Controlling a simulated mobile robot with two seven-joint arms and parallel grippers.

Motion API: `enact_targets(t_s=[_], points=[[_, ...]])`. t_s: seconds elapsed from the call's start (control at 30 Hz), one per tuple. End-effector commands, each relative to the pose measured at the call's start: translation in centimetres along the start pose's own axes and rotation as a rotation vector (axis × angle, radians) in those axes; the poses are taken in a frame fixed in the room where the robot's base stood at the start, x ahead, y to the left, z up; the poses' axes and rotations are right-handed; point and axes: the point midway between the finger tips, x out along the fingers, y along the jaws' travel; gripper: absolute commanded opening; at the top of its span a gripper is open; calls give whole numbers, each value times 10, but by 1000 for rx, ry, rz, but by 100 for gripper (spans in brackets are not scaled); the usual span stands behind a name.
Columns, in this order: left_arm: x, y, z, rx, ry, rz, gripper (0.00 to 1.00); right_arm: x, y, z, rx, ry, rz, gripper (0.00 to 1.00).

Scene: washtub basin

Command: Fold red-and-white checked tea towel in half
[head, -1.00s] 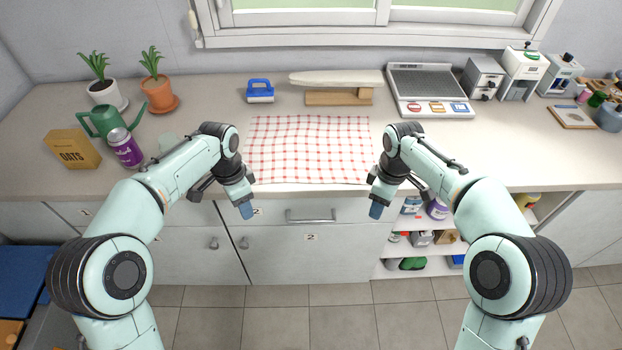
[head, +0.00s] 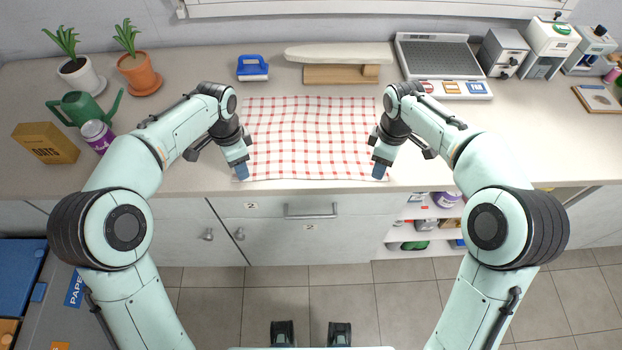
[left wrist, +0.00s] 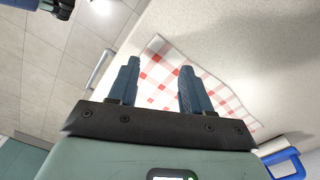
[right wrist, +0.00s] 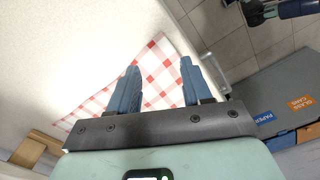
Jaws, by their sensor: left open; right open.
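The red-and-white checked tea towel (head: 310,138) lies flat and spread on the counter, its near edge close to the counter's front edge. My left gripper (head: 241,172) is at the towel's near left corner, and my right gripper (head: 380,170) is at its near right corner. In the left wrist view the fingers (left wrist: 155,85) are apart with the towel (left wrist: 172,68) showing between and beyond them. In the right wrist view the fingers (right wrist: 160,85) are also apart, with the towel (right wrist: 155,68) behind them. Both grippers are empty. Whether the fingertips touch the cloth I cannot tell.
Behind the towel are a blue-handled brush (head: 252,68) and a small ironing board (head: 340,54). A scale-like appliance (head: 440,62) stands back right. At left are an oats box (head: 45,143), a purple can (head: 97,135), a green watering can (head: 85,107) and potted plants (head: 138,72).

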Motion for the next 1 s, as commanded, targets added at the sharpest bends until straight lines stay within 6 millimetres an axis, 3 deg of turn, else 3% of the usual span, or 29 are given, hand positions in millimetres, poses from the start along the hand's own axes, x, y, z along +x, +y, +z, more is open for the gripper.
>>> enact_targets(t_s=[0.2,0.63,0.93,1.0], points=[[16,0,0,-1,1,0,49,16,0,0,1,0,0,49],[21,1,0,0,0,2,49,21,-1,1,1,-1,-1,49],[20,1,1,0,-1,2,0,20,-1,1,1,-1,-1,0],[21,1,1,0,-1,2,0,20,-1,1,1,-1,-1,0]])
